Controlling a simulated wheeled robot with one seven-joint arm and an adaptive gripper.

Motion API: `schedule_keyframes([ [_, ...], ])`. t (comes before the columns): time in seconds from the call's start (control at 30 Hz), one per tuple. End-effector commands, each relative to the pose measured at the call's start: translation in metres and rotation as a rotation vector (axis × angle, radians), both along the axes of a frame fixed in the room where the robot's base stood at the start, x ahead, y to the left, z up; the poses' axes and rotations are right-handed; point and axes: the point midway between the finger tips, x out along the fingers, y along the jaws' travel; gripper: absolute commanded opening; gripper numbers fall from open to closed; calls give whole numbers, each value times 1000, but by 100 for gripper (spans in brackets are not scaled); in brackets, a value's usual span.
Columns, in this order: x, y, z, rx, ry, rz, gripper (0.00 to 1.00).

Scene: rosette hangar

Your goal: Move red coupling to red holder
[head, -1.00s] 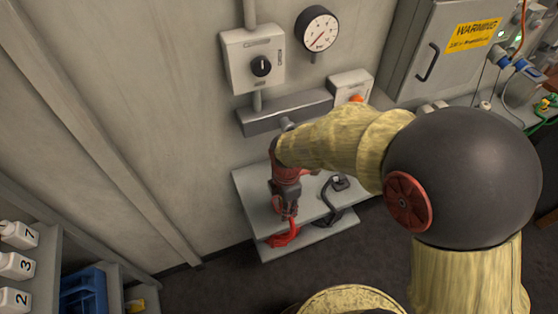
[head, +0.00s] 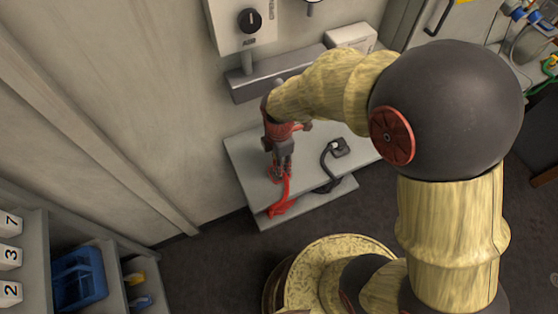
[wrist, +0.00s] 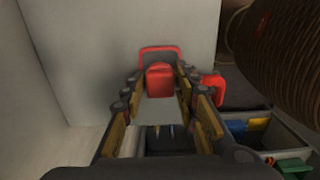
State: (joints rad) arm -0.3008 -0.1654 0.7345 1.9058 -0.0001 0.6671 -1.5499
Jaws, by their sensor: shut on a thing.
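My gripper (head: 280,168) points down over the grey shelf near the wall, its jaws closed around a red piece, which I take for the red coupling (wrist: 160,80). In the head view the fingers largely hide this piece, and I cannot tell whether it touches the shelf. A red curved part (head: 280,203) reaches from just below the fingers over the shelf's front edge. In the wrist view a red-rimmed shape (wrist: 160,50) shows beyond the jaws and another red block (wrist: 212,88) to their right. I cannot tell which of these is the red holder.
A black fitting (head: 338,147) with a black cable sits on the shelf (head: 245,160), right of my gripper. A grey wall duct (head: 275,75) and switch box (head: 240,25) are above. A blue bin (head: 78,280) and numbered white containers (head: 10,255) are at lower left.

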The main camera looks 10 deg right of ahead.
Motion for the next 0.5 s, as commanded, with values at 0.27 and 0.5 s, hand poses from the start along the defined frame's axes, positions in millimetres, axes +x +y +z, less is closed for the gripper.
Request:
schedule_keyframes([
  [0.27,0,0,-18,0,-1,0,0],
  [0.5,0,0,-18,0,-1,0,0],
])
